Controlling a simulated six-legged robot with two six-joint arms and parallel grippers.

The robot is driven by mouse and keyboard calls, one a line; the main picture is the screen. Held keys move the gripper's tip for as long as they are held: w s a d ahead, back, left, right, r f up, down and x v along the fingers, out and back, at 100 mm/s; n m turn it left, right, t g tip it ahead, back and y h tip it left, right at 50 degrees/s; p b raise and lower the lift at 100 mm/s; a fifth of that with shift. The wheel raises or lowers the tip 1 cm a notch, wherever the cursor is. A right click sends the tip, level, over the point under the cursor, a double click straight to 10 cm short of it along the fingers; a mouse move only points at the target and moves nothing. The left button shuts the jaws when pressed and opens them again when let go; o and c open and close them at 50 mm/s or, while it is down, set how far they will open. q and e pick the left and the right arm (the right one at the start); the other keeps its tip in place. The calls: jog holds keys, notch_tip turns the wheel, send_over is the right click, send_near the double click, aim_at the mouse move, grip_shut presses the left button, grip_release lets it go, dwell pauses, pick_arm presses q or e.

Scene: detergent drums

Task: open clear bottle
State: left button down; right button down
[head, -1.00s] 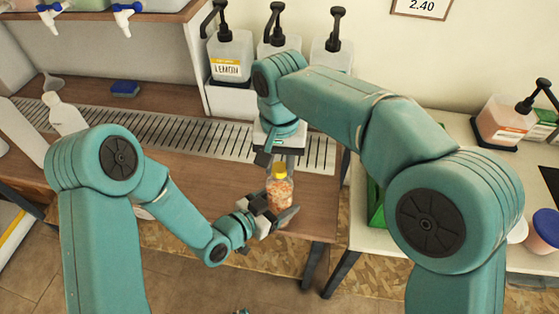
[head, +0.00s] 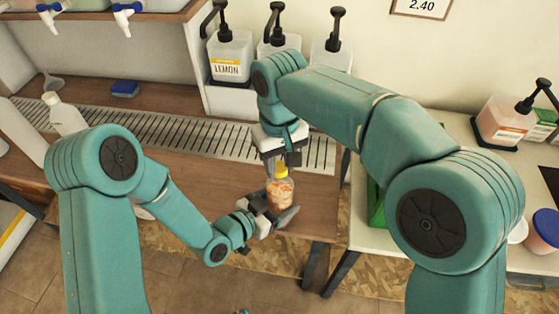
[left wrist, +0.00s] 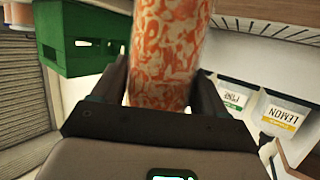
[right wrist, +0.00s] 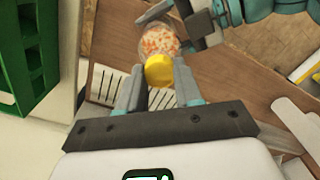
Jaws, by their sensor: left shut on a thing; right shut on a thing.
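The clear bottle (head: 279,192), with orange-and-white contents and a yellow cap (head: 281,171), is upright above the front edge of the wooden counter. My left gripper (head: 270,215) is shut on the bottle's body from the left. In the left wrist view the bottle (left wrist: 168,50) stands between the two fingers. My right gripper (head: 280,163) comes down from above and is shut on the yellow cap. In the right wrist view the cap (right wrist: 159,71) sits between the fingertips, with the bottle's body (right wrist: 160,40) beyond it. The cap is at the bottle's top; whether it is loose cannot be told.
A slotted drain grate (head: 180,138) crosses the wooden counter (head: 200,188). Several pump dispensers (head: 229,58) stand behind it. A white bottle (head: 62,115) and a blue sponge (head: 125,88) are at the left. A green crate (head: 376,205) is at the right.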

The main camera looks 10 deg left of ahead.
jog(key=shift+r, duration=0.15)
jog(key=shift+r, duration=0.9)
